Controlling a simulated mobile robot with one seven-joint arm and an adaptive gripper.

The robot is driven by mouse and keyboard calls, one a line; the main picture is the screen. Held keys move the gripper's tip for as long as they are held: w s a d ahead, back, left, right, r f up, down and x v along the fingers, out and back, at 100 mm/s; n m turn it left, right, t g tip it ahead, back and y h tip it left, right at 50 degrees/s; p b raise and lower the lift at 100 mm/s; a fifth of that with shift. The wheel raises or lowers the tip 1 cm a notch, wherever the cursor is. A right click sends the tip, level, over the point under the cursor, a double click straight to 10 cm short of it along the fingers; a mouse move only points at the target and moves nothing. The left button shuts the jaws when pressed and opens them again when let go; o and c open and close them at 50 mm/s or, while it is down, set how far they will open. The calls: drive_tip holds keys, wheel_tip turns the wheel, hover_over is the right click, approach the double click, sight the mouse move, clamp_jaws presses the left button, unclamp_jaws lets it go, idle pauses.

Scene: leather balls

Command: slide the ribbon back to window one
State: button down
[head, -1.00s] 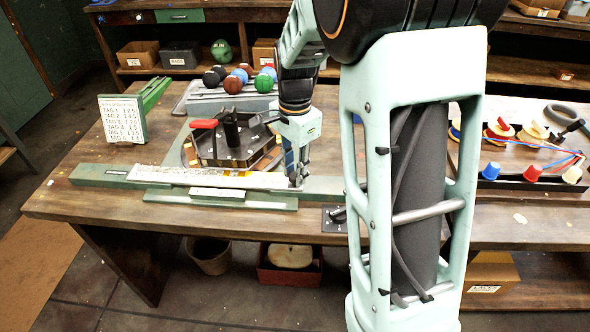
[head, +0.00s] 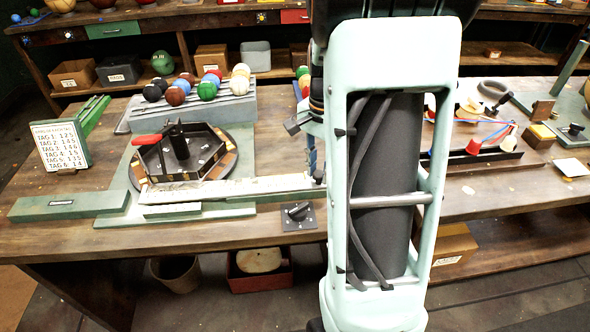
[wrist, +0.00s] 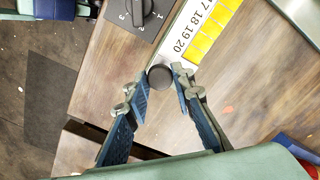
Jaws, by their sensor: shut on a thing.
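In the head view the gripper is mostly hidden by my own arm. I cannot make out which window is which.
A dial (head: 297,211) with numbers sits just in front of the ribbon. A hexagonal dark tray (head: 182,155) with a red handle stands behind it. A rack of coloured balls (head: 205,104) and a tag sign (head: 62,146) are farther back. Bare wood lies right of the dial.

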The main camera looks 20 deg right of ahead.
drive_tip(key=shift+s+d, duration=0.25)
drive_tip(key=shift+d, duration=0.5)
drive_tip(key=c, duration=1.7)
unclamp_jaws()
drive_tip(key=shift+d, duration=0.15)
drive_tip(key=shift+o, duration=0.2)
drive_tip(key=shift+r, duration=0.35)
wheel_tip(320, 180, up, 11)
drive_tip(key=shift+r, duration=0.15)
